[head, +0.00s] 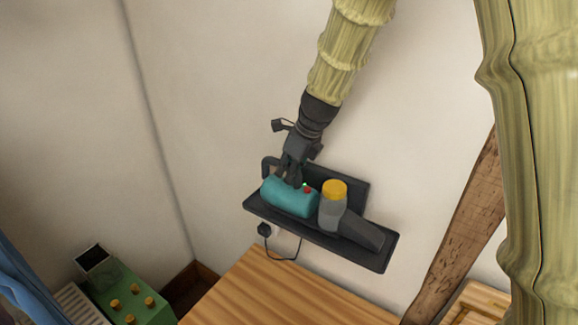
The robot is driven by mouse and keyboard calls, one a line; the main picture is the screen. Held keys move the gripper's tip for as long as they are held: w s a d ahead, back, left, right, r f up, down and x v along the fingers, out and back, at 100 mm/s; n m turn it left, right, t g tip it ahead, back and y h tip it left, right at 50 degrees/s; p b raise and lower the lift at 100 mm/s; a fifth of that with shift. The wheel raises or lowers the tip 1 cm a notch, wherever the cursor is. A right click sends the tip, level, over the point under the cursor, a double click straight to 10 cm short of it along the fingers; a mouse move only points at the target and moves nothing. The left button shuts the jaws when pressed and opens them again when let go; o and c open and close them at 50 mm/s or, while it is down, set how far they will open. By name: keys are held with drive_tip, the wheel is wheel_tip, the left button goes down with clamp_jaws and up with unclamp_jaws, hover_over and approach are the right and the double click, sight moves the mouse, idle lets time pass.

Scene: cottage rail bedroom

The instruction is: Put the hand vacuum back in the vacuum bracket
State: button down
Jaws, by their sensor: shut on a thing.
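The hand vacuum (290,198) has a teal body, a grey section with a yellow cap, and a dark grey nozzle pointing right and toward the front. It lies along the dark vacuum bracket (352,193), a wall-mounted shelf with an upright back plate. The vacuum appears to be at the shelf's surface; whether it fully rests there cannot be told. My gripper (291,181) comes down from above and is shut on the vacuum at the top of its teal body, near a small red and a small green spot. The fingertips are partly hidden.
A wooden surface (280,295) lies below the bracket, with a dark plug and cable (283,259) hanging between. A green box with yellow knobs (125,297) stands at lower left. A slanted wooden beam (457,228) is to the right. The wall above is clear.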

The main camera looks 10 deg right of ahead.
drive_tip(key=shift+f, duration=0.1)
idle(0.3)
drive_tip(key=c, duration=1.2)
unclamp_jaws()
drive_tip(key=shift+c, duration=0.2)
drive_tip(key=v, duration=1.2)
drive_tip(key=shift+f, duration=0.1)
